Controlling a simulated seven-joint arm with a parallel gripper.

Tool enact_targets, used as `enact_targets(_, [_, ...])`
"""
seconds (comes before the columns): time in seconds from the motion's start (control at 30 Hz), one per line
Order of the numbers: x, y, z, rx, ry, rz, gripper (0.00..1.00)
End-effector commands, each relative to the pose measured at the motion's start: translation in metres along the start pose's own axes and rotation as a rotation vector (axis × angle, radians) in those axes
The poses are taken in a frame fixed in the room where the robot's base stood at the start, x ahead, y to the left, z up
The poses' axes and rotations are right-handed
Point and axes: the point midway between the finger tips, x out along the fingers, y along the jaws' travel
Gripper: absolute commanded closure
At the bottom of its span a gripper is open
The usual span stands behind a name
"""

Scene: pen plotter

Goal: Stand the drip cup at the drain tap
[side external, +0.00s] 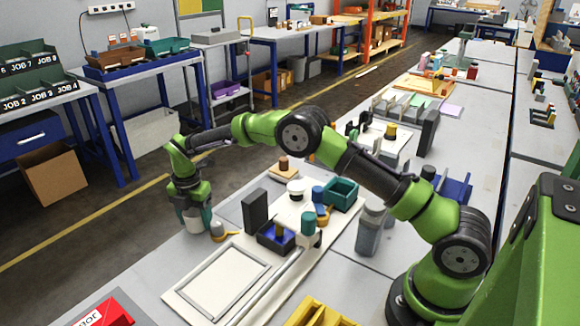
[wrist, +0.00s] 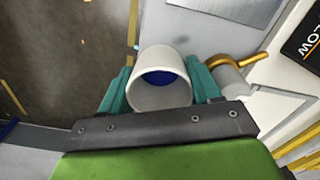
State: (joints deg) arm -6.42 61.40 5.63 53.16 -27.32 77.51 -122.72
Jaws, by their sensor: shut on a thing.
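The drip cup (wrist: 137,96) is a white round cup with a blue inside, its open mouth facing the wrist camera. My gripper (wrist: 160,88) is shut on it, with a teal finger against each side. In the side view my gripper (side external: 194,216) holds the cup (side external: 192,225) low at the bench's left edge. The drain tap (side external: 218,230), a grey body with an orange lever, is just right of the cup. In the wrist view the tap (wrist: 234,69) is right of the right finger, with a small gap from the cup. Whether the cup's base touches the bench is hidden.
A black upright block (side external: 255,212), a dark blue bin (side external: 268,240) and a teal bin (side external: 342,193) stand right of the tap. A white framed plate (side external: 222,280) lies in front. The floor (side external: 60,235) drops away left of the bench edge.

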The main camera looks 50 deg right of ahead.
Motion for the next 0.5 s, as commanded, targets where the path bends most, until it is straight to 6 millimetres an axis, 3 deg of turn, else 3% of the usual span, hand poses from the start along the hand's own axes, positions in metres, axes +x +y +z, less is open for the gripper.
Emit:
enact_targets(0.27, [0.0021, 0.0001, 0.0001, 0.000, 0.000, 0.000, 0.67])
enact_targets(0.3, [0.0028, 0.0001, 0.0001, 0.000, 0.000, 0.000, 0.36])
enact_targets(0.37, [0.0024, 0.0002, 0.0001, 0.000, 0.000, 0.001, 0.27])
enact_targets(0.5, [0.0023, 0.0001, 0.0001, 0.000, 0.000, 0.000, 0.27])
